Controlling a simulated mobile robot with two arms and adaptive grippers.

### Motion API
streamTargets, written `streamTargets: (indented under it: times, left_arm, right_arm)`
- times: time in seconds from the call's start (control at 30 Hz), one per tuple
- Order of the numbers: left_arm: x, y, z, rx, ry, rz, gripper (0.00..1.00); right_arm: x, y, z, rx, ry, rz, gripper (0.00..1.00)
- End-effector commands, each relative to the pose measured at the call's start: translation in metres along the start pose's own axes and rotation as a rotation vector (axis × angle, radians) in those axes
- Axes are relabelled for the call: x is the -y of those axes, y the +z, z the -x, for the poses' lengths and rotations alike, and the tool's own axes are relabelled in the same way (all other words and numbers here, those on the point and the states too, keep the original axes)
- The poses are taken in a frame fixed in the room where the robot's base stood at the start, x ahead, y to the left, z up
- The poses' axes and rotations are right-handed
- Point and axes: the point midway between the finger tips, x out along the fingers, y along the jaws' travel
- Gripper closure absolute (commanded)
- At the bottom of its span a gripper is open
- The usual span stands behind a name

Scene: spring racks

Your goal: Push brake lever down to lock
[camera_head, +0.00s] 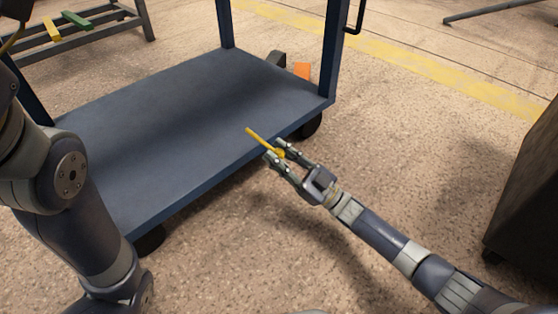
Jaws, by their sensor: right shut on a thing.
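A blue cart (190,110) with a flat lower deck stands in front of me. A yellow lever (258,137), which looks like the brake lever, shows at the deck's near right edge as a thin tilted bar. Its upper left end lies in front of the deck. My right gripper (274,150) reaches in from the lower right and is shut on the lever's lower right end. The fingers hide part of the lever and where it joins the cart. My left arm is at the left edge; its gripper is not in view.
Cart wheels (311,126) show under the right corner. An orange piece (302,71) is by the far right side. A dark box-like object (528,200) stands at the right edge. A rack (80,35) is at the upper left. The floor at the right centre is clear.

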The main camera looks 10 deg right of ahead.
Motion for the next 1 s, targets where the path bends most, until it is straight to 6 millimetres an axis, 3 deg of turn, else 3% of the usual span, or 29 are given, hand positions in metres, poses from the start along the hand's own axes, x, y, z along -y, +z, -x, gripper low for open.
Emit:
streamTargets:
  times: [0.03, 0.23, 0.8, 0.83, 0.9, 1.0]
  left_arm:
    - [-0.0018, -0.0029, 0.0080, 0.000, 0.000, 0.000, 1.00]
    - [-0.0034, -0.0056, 0.0153, -0.001, 0.001, 0.000, 1.00]
    - [-0.0038, -0.0063, 0.0176, -0.001, 0.001, 0.000, 1.00]
    - [-0.0038, -0.0063, 0.0176, 0.000, 0.001, 0.000, 1.00]
    - [-0.0038, -0.0063, 0.0176, 0.000, 0.001, 0.000, 1.00]
    - [-0.0037, -0.0062, 0.0176, 0.000, 0.001, 0.000, 1.00]
  right_arm:
    - [0.0018, 0.0078, 0.0038, -0.017, 0.003, 0.004, 1.00]
    - [0.0028, 0.0121, 0.0053, -0.074, 0.007, 0.019, 1.00]
    - [0.0033, 0.0135, 0.0059, -0.101, 0.008, 0.028, 1.00]
    - [0.0033, 0.0135, 0.0059, -0.101, 0.008, 0.028, 0.76]
    - [0.0033, 0.0134, 0.0058, -0.101, 0.008, 0.028, 0.60]
    - [0.0031, 0.0133, 0.0055, -0.101, 0.008, 0.027, 0.56]
